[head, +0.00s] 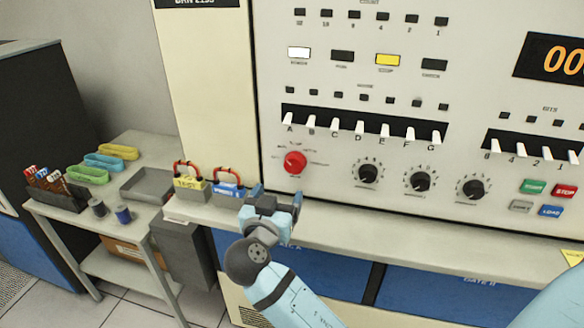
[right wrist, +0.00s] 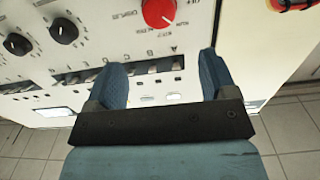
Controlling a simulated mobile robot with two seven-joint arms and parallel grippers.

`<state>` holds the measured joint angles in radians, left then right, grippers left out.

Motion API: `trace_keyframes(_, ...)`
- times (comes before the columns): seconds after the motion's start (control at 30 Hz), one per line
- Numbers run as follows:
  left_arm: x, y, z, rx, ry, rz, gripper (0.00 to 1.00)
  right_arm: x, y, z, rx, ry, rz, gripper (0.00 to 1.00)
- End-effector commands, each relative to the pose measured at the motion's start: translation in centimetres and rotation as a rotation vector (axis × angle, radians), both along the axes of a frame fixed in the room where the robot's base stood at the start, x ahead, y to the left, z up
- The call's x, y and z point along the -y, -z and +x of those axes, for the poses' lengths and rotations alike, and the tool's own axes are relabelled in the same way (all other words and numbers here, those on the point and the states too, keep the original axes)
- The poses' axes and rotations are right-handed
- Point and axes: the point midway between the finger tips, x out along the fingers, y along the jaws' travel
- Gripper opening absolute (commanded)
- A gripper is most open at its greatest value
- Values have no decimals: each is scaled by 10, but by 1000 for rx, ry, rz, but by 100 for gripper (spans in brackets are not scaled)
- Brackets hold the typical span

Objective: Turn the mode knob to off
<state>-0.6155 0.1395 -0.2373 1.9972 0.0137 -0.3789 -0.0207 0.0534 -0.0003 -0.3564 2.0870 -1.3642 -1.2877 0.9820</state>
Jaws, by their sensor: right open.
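The mode knob appears to be the red round knob (head: 294,162) at the left end of the knob row on the cream panel; it also shows at the top of the right wrist view (right wrist: 159,12). It has a white mark, but I cannot tell surely which label the mark points to. My right gripper (head: 277,195) is open and empty, below the red knob and apart from it. Its two blue fingers (right wrist: 163,70) show in the right wrist view, with the knob beyond them. My left gripper is not in view.
Three black knobs (head: 419,182) sit right of the red one, below a row of white switches (head: 361,127). A ledge (head: 400,229) runs under the panel. Yellow (head: 191,190) and blue (head: 228,190) blocks with red handles stand on it. A side table (head: 143,145) holds small items.

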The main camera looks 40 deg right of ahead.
Motion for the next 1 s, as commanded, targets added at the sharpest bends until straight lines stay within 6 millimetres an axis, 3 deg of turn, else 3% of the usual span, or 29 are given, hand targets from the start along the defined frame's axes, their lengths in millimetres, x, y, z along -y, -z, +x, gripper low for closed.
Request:
trace_keyframes(0.3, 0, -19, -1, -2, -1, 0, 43, 53, -3, 45, -3, 0, -5, 78)
trace_keyframes(0.5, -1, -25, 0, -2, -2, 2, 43, 77, -2, 65, -3, -2, -5, 78)
trace_keyframes(0.97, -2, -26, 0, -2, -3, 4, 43, 87, 1, 74, -4, -2, -2, 78)
trace_keyframes(1.0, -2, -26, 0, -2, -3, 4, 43, 87, 1, 74, -4, -2, -2, 73)
